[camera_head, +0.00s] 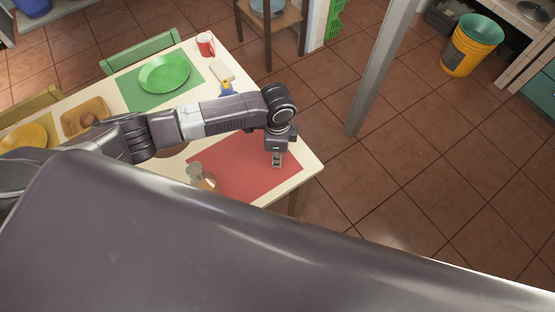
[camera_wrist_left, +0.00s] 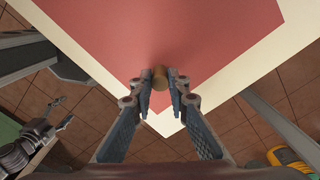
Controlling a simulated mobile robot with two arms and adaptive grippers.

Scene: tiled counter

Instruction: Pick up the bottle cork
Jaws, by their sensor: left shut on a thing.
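The bottle cork (camera_wrist_left: 160,76) is a small brown cylinder between the fingertips of my left gripper (camera_wrist_left: 160,84) in the left wrist view. The fingers are shut on its sides, over the red placemat (camera_wrist_left: 190,40). I cannot tell whether the cork touches the mat. In the head view my left gripper (camera_head: 277,161) points down over the red placemat (camera_head: 240,180) near the table's right corner, and the cork is too small to make out there.
A grey post (camera_head: 382,70) rises beyond the table.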

